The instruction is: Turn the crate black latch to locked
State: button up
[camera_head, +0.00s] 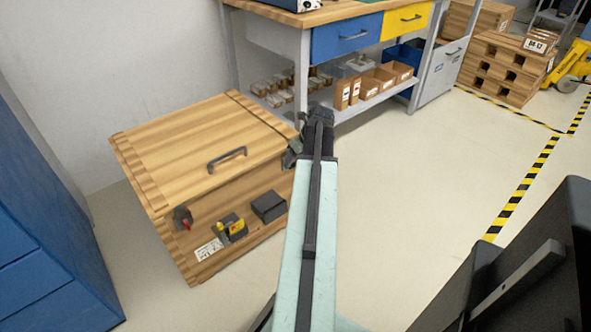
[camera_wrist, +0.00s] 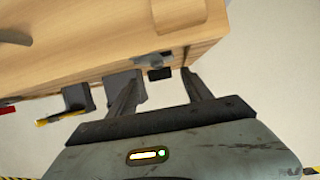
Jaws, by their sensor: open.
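The wooden crate (camera_head: 205,150) stands left of my arm in the head view, its lid down. The black latch (camera_wrist: 160,74) shows there as a small black tab below a grey bracket, between my fingertips. My gripper (camera_wrist: 161,77) is open, one finger on each side of the tab; I cannot tell whether either touches it. In the head view my gripper (camera_head: 292,153) is at the crate's right edge, mostly dark and unclear. I cannot make out the latch there.
The crate front carries a red-handled fitting (camera_head: 183,218), a yellow fitting (camera_head: 232,229) and a dark box (camera_head: 269,206). A blue cabinet (camera_head: 45,225) stands at left. A workbench (camera_head: 330,12) stands behind. The floor right of my arm is open.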

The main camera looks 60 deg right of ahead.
jog(key=shift+x, duration=0.8)
jog(key=shift+r, duration=0.1)
